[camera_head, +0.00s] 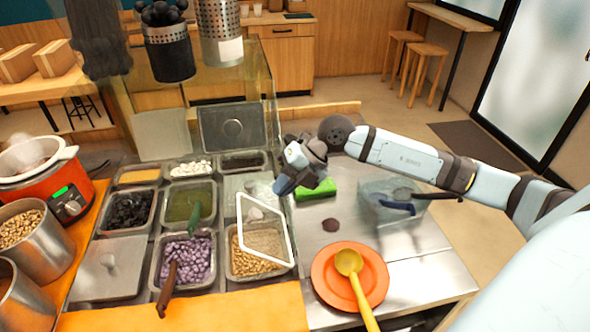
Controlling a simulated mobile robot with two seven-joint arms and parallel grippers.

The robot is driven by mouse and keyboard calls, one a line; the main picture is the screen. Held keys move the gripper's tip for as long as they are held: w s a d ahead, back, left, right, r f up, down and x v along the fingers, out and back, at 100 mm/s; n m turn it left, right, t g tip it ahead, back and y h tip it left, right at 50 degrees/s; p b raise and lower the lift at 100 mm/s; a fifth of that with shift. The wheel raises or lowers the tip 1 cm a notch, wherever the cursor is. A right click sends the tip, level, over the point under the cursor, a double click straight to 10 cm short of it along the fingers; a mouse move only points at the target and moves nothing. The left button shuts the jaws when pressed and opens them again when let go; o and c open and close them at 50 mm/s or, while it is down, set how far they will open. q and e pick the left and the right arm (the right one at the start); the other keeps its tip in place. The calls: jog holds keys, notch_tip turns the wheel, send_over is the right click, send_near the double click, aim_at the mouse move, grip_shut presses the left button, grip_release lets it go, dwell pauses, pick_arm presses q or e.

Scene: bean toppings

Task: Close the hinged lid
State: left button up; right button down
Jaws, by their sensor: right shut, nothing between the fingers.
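My right gripper (284,187) is shut and empty. In the picture it is just right of the pans, above and right of the white-framed lid, and appears apart from both lids. My left gripper is not in view.
Right of the pans are a green sponge (317,190), a clear bin (376,211) with dark-handled tools, and an orange plate (328,285) with a yellow ladle (356,280). An orange cooker (38,180) and steel pots stand left. Bare metal counter (420,250) shows at right.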

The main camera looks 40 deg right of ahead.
aim_at(242, 218)
jog(key=x, duration=0.5)
jog(key=shift+w+a+f+p, duration=0.1)
jog(key=shift+a+f+p, duration=0.15)
jog(key=shift+p, duration=0.1)
jog(key=shift+w+a+f, duration=0.1)
jog(key=shift+a+f, duration=0.15)
jog(key=shift+f, duration=0.1)
jog(key=shift+w+a+h+p, duration=0.3)
jog(key=shift+a+h+p, duration=0.25)
jog(key=shift+p, duration=0.2)
jog(key=a, duration=0.1)
jog(key=w+a+f+g+h+p, duration=0.1)
jog(key=a+f+h+p, duration=0.1)
jog(key=shift+w+a+f+g+h, duration=0.15)
jog(key=shift+w+f+g+h, duration=0.05)
jog(key=shift+w+g+h, duration=0.1)
jog(key=w+a+f+g+h+b, duration=0.1)
jog(key=a+f+h, duration=0.2)
jog(key=f, duration=0.3)
jog(key=shift+w+a+f+g, duration=0.15)
jog(key=shift+w+a+g, duration=0.05)
jog(key=shift+w+g, duration=0.1)
